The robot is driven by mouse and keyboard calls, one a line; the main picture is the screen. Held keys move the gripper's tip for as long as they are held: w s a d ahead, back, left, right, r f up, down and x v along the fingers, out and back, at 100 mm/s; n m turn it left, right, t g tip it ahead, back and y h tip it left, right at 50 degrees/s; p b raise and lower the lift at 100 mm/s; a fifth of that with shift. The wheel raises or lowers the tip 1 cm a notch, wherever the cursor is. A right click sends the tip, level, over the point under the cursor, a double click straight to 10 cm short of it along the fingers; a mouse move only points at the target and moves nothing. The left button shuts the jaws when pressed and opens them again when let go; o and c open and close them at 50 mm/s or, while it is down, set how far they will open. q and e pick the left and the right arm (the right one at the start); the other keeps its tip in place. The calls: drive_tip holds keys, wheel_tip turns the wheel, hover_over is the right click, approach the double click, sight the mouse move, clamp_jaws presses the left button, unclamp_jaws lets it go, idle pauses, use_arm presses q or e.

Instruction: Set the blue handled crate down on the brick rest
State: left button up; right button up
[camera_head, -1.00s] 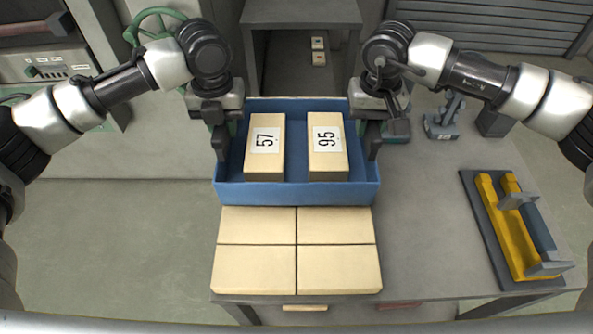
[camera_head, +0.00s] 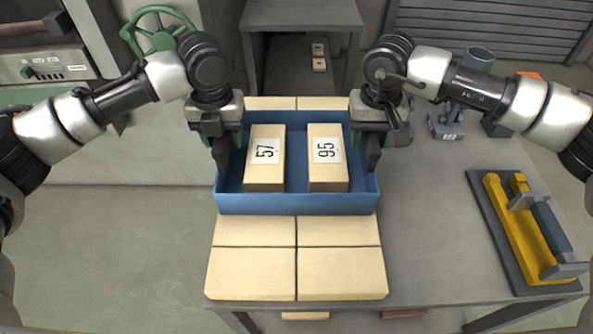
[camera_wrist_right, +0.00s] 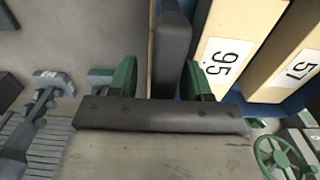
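The blue handled crate (camera_head: 297,203) is level over the brick rest (camera_head: 252,272), a bed of cream bricks that shows in front of and behind it. I cannot tell whether the crate touches the bricks. Two cream blocks lie in it, labelled 57 (camera_head: 265,172) and 95 (camera_head: 327,172). My left gripper (camera_head: 221,150) is at the crate's left end and seems shut on its handle, mostly hidden by the gripper. My right gripper (camera_head: 372,150) is at the right end. In the right wrist view, its green pads flank the dark upright handle (camera_wrist_right: 172,50) closely.
A yellow tool with a dark handle (camera_head: 525,230) lies on a dark plate at the right of the grey table (camera_head: 440,220). A blue-grey fixture (camera_head: 447,122) stands behind. An open grey chamber (camera_head: 302,55) is at the back, a green handwheel (camera_head: 158,30) at the back left.

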use_arm(q)
drive_tip(key=shift+w+r, duration=0.1)
drive_tip(key=shift+r, duration=0.45)
use_arm(e)
drive_tip(key=shift+a, duration=0.1)
use_arm(q)
wheel_tip(320, 180, up, 11)
drive_tip(key=shift+f, duration=0.1)
use_arm(e)
drive_tip(key=shift+r, duration=0.1)
wheel_tip(320, 180, up, 12)
drive_tip(key=shift+f, duration=0.1)
idle(0.4)
